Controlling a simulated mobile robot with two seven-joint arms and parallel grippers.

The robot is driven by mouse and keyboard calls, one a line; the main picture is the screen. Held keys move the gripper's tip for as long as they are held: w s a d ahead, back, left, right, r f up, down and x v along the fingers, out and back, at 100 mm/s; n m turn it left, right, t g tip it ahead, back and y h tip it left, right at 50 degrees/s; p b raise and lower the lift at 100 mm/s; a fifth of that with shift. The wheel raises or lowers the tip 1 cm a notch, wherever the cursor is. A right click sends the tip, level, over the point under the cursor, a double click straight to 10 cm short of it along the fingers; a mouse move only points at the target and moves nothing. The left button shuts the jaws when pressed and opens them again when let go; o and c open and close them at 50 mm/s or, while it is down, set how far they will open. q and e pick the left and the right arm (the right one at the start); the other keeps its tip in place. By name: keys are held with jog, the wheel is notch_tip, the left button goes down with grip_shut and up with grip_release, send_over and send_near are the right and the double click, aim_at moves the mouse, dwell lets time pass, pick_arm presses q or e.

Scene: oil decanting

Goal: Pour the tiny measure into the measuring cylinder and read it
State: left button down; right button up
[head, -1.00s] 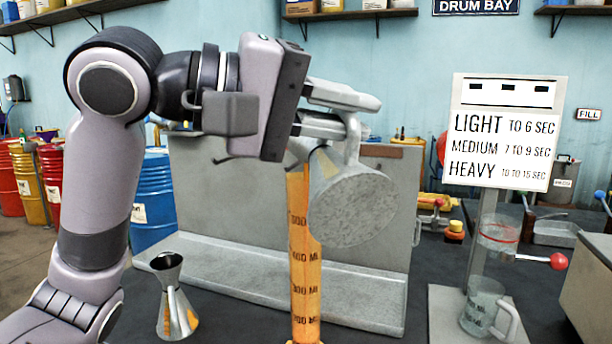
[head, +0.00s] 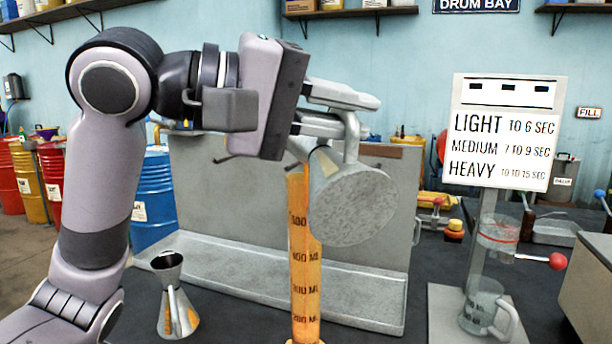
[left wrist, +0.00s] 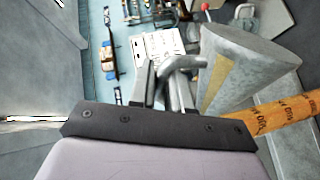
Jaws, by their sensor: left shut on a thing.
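My left gripper (head: 345,112) is shut on the handle of a grey metal measure (head: 354,207). The measure is tipped on its side, its round base facing the head camera. Its narrower end is at the top of the measuring cylinder (head: 305,265); the mouth is hidden, so I cannot tell whether oil is flowing. The cylinder stands upright and looks amber, with dark ML marks; I cannot make out a clear oil level. In the left wrist view the fingers (left wrist: 165,85) grip the handle beside the measure (left wrist: 250,68), with the cylinder (left wrist: 285,113) below right.
A shiny double-cone jigger (head: 175,300) stands left of the cylinder. A grey metal tray with a tall back (head: 240,275) lies behind. At right are a sign stand (head: 500,130) and a clear handled jug (head: 482,308). Dark bench shows between cylinder and stand.

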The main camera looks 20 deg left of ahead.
pick_arm(q)
jog(key=shift+w+a+r+n+g+p, duration=0.2)
jog(key=shift+w+r+n+p, duration=0.1)
jog(key=shift+r+p, duration=0.2)
jog(key=shift+w+a+r+n+g+p, duration=0.1)
jog(key=shift+w+a+r+n+p, duration=0.1)
jog(key=shift+r+n+p, duration=0.3)
dwell(3.9)
jog(key=shift+w+a+r+n, duration=0.3)
jog(key=shift+w+r+n, duration=0.1)
jog(key=shift+w+r, duration=0.15)
dwell(2.5)
